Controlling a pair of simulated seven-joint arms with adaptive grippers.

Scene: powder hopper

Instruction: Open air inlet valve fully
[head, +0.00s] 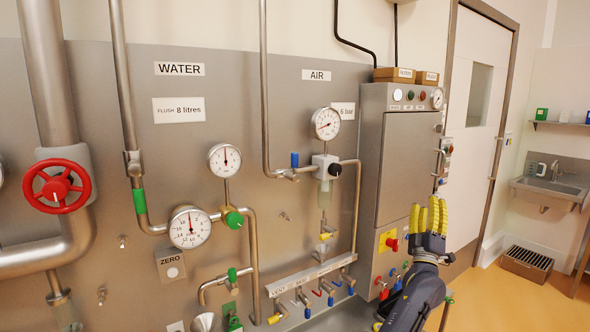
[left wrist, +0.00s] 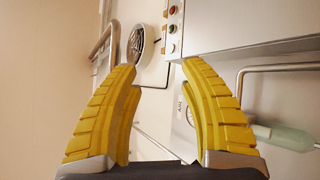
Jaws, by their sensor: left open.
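Under the AIR sign (head: 316,75), a pipe comes down and turns right to a small valve with a blue lever (head: 295,160). The lever stands upright, across the short horizontal pipe. Right of it are the regulator with a black knob (head: 335,170) and the air gauge (head: 326,123). My left gripper (head: 430,214) has yellow fingers and points upward in front of the grey cabinet's right side, well right of the blue lever. In the left wrist view its fingers (left wrist: 160,66) are spread apart with nothing held. My right gripper is not in view.
The grey control cabinet (head: 402,170) juts out between the blue lever and my gripper. A red-knobbed switch (head: 391,243) is on its front. A manifold (head: 310,277) with several small coloured levers runs below. A red handwheel (head: 57,186) is far left. Open floor lies right.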

